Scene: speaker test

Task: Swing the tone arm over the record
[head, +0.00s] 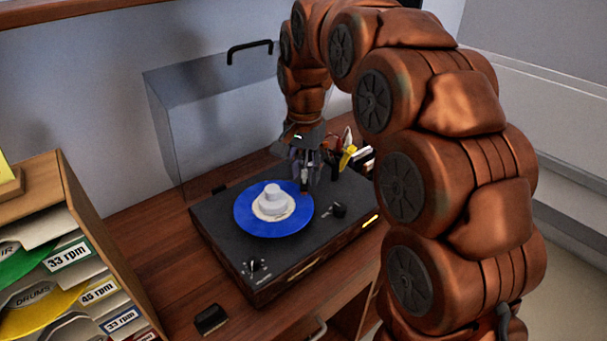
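A black turntable (225,240) stands on the wooden cabinet top, with its clear lid (205,125) raised at the back. A blue record (245,220) lies on it, with a white stepped piece (272,196) at its centre. My gripper (307,180) points down over the turntable, at the record's back right edge. The tone arm cannot be made out clearly; dark parts at the gripper's fingers may belong to it. The fingers are small and dark here, so I cannot tell whether they are open or touching anything.
A wooden rack (85,205) of labelled record sleeves stands at the left. A small black block (210,319) lies on the cabinet top (150,245) in front. Knobs (256,268) sit at the turntable's front. Yellow and white items (348,155) are behind the gripper. My arm covers the right side.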

